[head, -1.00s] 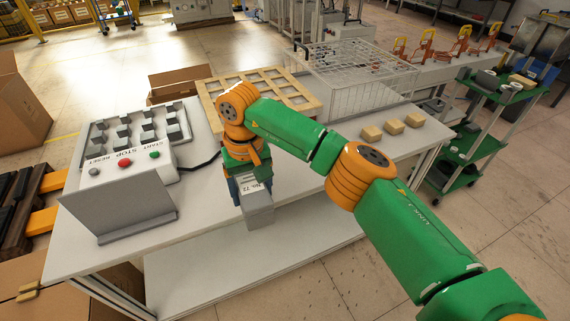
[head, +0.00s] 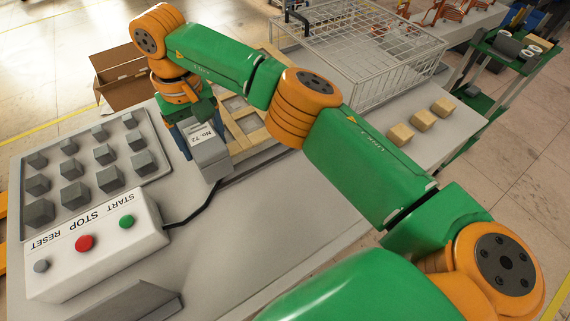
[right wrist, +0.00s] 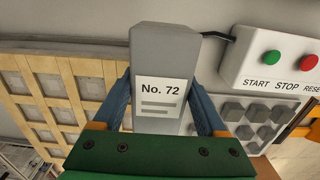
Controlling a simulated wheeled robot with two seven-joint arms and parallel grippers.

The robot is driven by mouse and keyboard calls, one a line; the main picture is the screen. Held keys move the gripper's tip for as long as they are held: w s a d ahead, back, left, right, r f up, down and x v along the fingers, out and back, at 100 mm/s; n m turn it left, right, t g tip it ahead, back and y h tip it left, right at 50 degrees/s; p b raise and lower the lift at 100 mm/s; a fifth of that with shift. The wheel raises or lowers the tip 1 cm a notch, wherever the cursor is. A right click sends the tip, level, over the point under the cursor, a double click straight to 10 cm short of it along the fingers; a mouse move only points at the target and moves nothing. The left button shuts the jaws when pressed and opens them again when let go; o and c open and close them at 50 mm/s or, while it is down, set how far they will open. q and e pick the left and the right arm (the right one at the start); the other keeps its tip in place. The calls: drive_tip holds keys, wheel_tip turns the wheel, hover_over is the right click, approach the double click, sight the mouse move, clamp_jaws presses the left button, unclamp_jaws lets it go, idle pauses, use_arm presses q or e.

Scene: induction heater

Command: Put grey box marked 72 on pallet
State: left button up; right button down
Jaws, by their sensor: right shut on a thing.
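The grey box marked No. 72 (head: 208,150) is in my right gripper (head: 190,140), above the white table. In the right wrist view the box (right wrist: 163,60) stands between the two blue fingers of the gripper (right wrist: 165,105), with its label facing the camera. The wooden pallet (head: 240,128), a lattice of slats, lies on the table just behind and right of the box in the head view. The pallet also shows at the left of the right wrist view (right wrist: 45,95). Part of it is hidden behind my right arm. My left gripper is not in view.
A control box (head: 95,245) with red, green and grey buttons stands at the front left. A tray (head: 155,160) of grey blocks lies behind it. A wire basket (head: 365,50) and several small wooden blocks (head: 422,121) are at the right. A black cable (head: 205,205) crosses the table.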

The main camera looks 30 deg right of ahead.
sight(221, 149)
drive_tip(key=s, duration=0.1)
drive_tip(key=s+d, duration=0.1)
drive_tip(key=s, duration=0.1)
drive_tip(key=s+d+f, duration=0.1)
drive_tip(key=s, duration=0.1)
drive_tip(key=shift+s+d, duration=0.1)
drive_tip(key=shift+d, duration=0.05)
drive_tip(key=s+d+f+p, duration=0.1)
drive_tip(key=s+d+f, duration=0.1)
drive_tip(key=s+d+f+p, duration=0.1)
drive_tip(key=s+d+f, duration=0.1)
drive_tip(key=s+f, duration=0.1)
drive_tip(key=s+d+f+p, duration=0.1)
drive_tip(key=s+f, duration=0.2)
drive_tip(key=shift+d+f, duration=0.15)
drive_tip(key=shift+d, duration=0.25)
wheel_tip(221, 149, down, 3)
drive_tip(key=shift+w+r+p, duration=0.15)
drive_tip(key=shift+p, duration=0.4)
drive_tip(key=shift+w+f+b, duration=0.1)
drive_tip(key=shift+f+b, duration=0.2)
drive_tip(key=shift+b, duration=0.05)
unclamp_jaws()
drive_tip(key=shift+r, duration=0.1)
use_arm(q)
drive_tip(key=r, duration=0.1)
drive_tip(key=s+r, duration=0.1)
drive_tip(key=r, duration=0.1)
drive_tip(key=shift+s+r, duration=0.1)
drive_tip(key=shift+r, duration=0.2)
